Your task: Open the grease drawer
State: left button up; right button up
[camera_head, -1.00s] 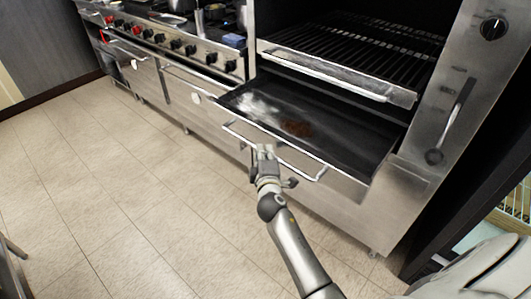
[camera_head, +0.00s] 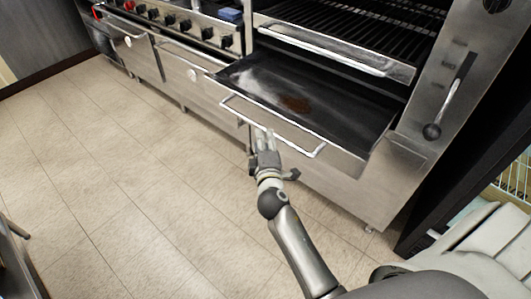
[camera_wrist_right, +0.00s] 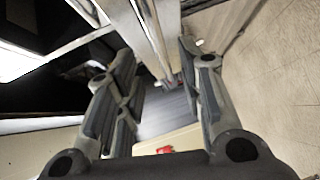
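The grease drawer (camera_head: 340,122) is a wide, dark, shallow tray standing out from the cooker below the grill rack. Its floor has a pale smear and a rust-brown patch. A bright bar handle (camera_head: 300,147) runs along its front. My right gripper (camera_head: 265,137) is at the left-middle part of this handle, fingers pointing towards it. In the right wrist view, the two fingers of my right gripper (camera_wrist_right: 160,85) stand apart, with a metal bar and edge running between and beyond them. I cannot tell whether they touch the handle. My left gripper is out of view.
A grill rack (camera_head: 350,32) with its own front bar sits above the drawer. A range with knobs (camera_head: 185,25) and oven doors (camera_head: 190,82) adjoins on the left. A lever (camera_head: 449,97) is on the right panel. The tiled floor (camera_head: 110,190) in front is clear.

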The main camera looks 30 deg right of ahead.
jog(key=v, duration=0.5)
jog(key=shift+s+a, duration=0.15)
jog(key=shift+s, duration=0.2)
jog(key=s+a+f+m+g+y+p, duration=0.15)
jog(key=s+f, duration=0.35)
jog(key=f, duration=0.6)
jog(key=s+a+f+m+g+y, duration=0.1)
jog(key=s+a+f+g+y, duration=0.2)
jog(key=f, duration=0.8)
jog(key=s+a+f+m+g+y+p, duration=0.1)
jog(key=s+a+f+g, duration=0.2)
jog(key=s+f, duration=0.5)
jog(key=s+d+f+m+g, duration=0.2)
jog(key=s+f, duration=0.3)
jog(key=s, duration=0.4)
jog(key=s+d+f+m+g, duration=0.1)
jog(key=s+f+m+g, duration=0.1)
jog(key=s+f, duration=0.4)
jog(key=s+d+f+m+g+p, duration=0.1)
jog(key=s+f, duration=0.5)
jog(key=s, duration=0.7)
jog(key=shift+d+f+m+g+y, duration=0.2)
jog(key=shift+d+m+g+y, duration=0.25)
jog(key=shift+d+g, duration=0.45)
